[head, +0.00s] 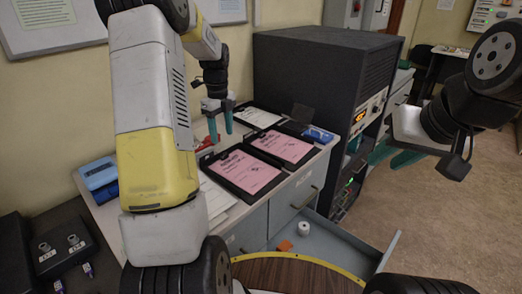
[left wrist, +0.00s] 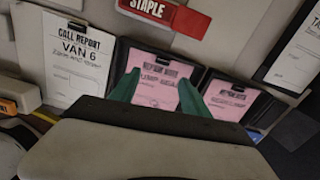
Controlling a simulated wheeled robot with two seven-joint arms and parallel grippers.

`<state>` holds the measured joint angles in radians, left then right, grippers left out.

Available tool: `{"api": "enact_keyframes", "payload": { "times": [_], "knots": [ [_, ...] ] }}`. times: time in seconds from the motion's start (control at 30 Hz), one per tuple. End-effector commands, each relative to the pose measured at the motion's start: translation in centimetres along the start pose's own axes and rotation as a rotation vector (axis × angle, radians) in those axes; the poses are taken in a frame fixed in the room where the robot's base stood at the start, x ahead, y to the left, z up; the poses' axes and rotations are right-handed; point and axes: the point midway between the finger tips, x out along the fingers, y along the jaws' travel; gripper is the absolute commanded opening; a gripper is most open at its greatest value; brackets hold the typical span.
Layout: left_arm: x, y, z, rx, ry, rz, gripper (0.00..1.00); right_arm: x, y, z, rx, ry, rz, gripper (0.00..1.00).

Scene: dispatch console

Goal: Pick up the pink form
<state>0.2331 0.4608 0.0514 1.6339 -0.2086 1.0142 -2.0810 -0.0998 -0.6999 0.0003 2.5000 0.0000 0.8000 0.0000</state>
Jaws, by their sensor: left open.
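Two pink forms lie side by side on black clipboards on the grey cabinet top. The nearer pink form (head: 243,172) is left of the farther pink form (head: 284,146). In the left wrist view, one pink form (left wrist: 161,82) shows between my green fingertips and another pink form (left wrist: 228,99) lies to its right, partly behind a finger. My left gripper (head: 220,132) is open and empty, above the cabinet top and behind the nearer form. My right gripper (head: 396,157) is open and empty, out to the right, away from the forms.
A white call report (left wrist: 75,62) and a red stapler (left wrist: 165,14) lie near the forms. Another white form on a clipboard (head: 257,117) is at the back. A dark equipment rack (head: 310,75) stands behind at the right. An open drawer (head: 325,247) juts out below.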

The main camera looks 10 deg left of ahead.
Motion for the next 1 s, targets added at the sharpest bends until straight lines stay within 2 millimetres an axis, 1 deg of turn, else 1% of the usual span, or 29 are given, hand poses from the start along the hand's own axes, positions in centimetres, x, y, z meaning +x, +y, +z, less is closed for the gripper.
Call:
{"api": "enact_keyframes", "payload": {
  "times": [0.03, 0.13, 0.37, 0.6, 0.7, 0.8, 0.97, 1.0],
  "knots": [
    [0.6, -0.1, 0.3, 0.025, 0.004, 0.008, 0.55, 0.0, 0.0, 0.0, 0.000, 0.000, 0.000, 0.32],
    [1.4, -0.2, 0.6, 0.053, 0.006, 0.014, 0.55, 0.0, 0.0, 0.0, 0.000, 0.000, 0.000, 0.32],
    [3.9, -0.1, 0.5, 0.055, 0.006, 0.015, 0.55, 0.0, 0.0, 0.0, 0.000, 0.000, 0.000, 0.32],
    [7.4, 0.2, 0.3, 0.054, 0.007, 0.015, 0.55, 0.0, 0.0, 0.0, 0.000, 0.000, 0.000, 0.32],
    [8.4, 0.2, 0.3, 0.053, 0.006, 0.013, 0.55, 0.0, 0.0, 0.0, 0.000, 0.000, 0.000, 0.32],
    [8.7, 0.2, 0.4, 0.053, 0.005, 0.012, 0.55, 0.0, 0.0, 0.0, 0.000, 0.000, 0.000, 0.32],
    [8.7, 0.2, 0.4, 0.052, 0.005, 0.012, 0.55, 0.0, 0.0, 0.0, 0.000, 0.000, 0.000, 0.32],
    [8.7, 0.2, 0.4, 0.053, 0.005, 0.012, 0.51, 0.0, 0.0, 0.0, 0.000, 0.000, 0.000, 0.32]
  ]
}}
